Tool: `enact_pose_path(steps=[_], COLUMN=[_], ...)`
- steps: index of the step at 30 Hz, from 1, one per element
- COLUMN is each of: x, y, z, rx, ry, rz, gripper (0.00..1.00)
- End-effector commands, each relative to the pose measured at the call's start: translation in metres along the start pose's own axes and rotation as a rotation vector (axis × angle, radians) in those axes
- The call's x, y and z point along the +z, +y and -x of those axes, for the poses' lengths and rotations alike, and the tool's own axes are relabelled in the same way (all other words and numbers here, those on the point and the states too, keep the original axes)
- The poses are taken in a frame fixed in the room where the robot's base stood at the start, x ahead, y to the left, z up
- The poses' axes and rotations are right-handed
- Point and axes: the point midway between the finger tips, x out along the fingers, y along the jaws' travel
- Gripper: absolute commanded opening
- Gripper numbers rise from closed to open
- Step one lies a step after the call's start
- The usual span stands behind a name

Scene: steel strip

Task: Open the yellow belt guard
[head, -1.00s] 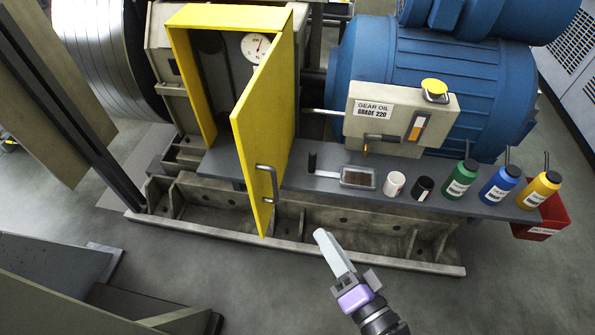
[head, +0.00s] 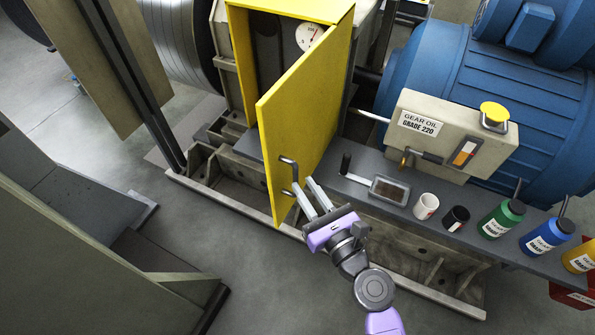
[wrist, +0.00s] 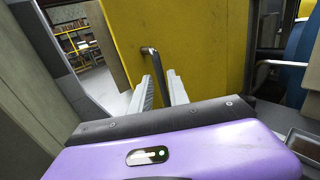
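The yellow belt guard (head: 240,60) has its door (head: 305,115) standing partly open, swung out toward me on its right side. A dark bar handle (head: 284,160) sits near the door's free edge; it also shows in the wrist view (wrist: 148,51). My gripper (head: 302,182) is open, its two pale fingers apart, right at the lower part of the handle. In the wrist view my gripper (wrist: 159,78) has the handle bar running down between the fingers. I cannot tell whether either finger touches it. A dial gauge (head: 309,36) shows inside the guard.
A blue motor (head: 450,85) stands behind.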

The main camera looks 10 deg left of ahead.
Motion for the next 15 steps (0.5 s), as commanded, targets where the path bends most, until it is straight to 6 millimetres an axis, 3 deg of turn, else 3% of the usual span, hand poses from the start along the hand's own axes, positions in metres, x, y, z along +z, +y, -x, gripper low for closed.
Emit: enact_pose_path(steps=[7, 15], x=[0.001, 0.0], y=[0.0, 0.0], z=[-0.038, -0.052], rx=[0.0, 0.0], ry=[-0.001, 0.001], rz=[0.003, 0.004], gripper=[0.21, 0.21])
